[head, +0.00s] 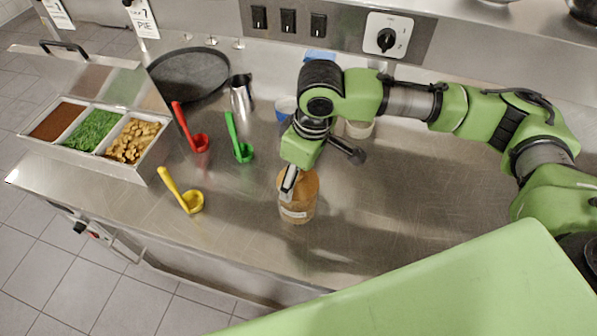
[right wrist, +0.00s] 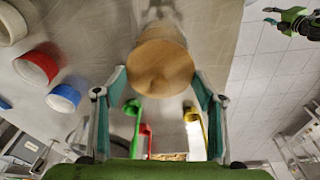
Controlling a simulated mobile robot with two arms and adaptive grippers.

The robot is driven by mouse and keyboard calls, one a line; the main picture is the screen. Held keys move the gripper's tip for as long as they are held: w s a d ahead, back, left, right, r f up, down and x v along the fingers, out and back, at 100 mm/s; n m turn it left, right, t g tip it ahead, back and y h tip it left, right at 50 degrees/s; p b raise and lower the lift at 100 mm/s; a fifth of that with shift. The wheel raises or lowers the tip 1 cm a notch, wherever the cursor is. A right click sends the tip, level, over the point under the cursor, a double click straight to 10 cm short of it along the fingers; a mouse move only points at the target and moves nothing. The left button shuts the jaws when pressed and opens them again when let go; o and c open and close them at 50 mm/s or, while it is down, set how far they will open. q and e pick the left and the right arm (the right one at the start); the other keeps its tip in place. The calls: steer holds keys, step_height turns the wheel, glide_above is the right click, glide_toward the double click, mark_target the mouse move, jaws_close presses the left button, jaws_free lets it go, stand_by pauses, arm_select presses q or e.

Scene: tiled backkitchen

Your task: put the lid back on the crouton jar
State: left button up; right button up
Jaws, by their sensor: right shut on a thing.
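The crouton jar (head: 296,212) stands on the steel counter with a pale label on its front. The round tan wooden lid (head: 309,184) is at its mouth; it fills the middle of the right wrist view (right wrist: 162,68). My right gripper (head: 290,182) points down at the jar's top and is shut on the lid, with a finger on each side in the right wrist view (right wrist: 160,95). I cannot tell whether the lid rests on the rim. What seems my left gripper (right wrist: 272,16) is small at the upper right of that view; its jaws are unclear.
Yellow (head: 190,200), green (head: 242,152) and red (head: 198,142) scoops lie left of the jar. A topping bin (head: 148,160) with several compartments is at far left. A metal pitcher (head: 241,94), dark round tray (head: 188,75) and blue cup (head: 284,104) stand behind. Counter right of the jar is clear.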

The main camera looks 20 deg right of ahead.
steer(key=p, duration=0.3)
steer(key=shift+f, duration=0.15)
stand_by(2.9)
stand_by(0.3)
steer(key=o, duration=1.2)
steer(key=shift+c, duration=0.2)
steer(key=o, duration=0.5)
step_height(320, 180, up, 3)
steer(key=p, duration=0.3)
steer(key=shift+f+p, duration=0.1)
steer(key=shift+p, duration=0.2)
steer(key=shift+r, duration=2.1)
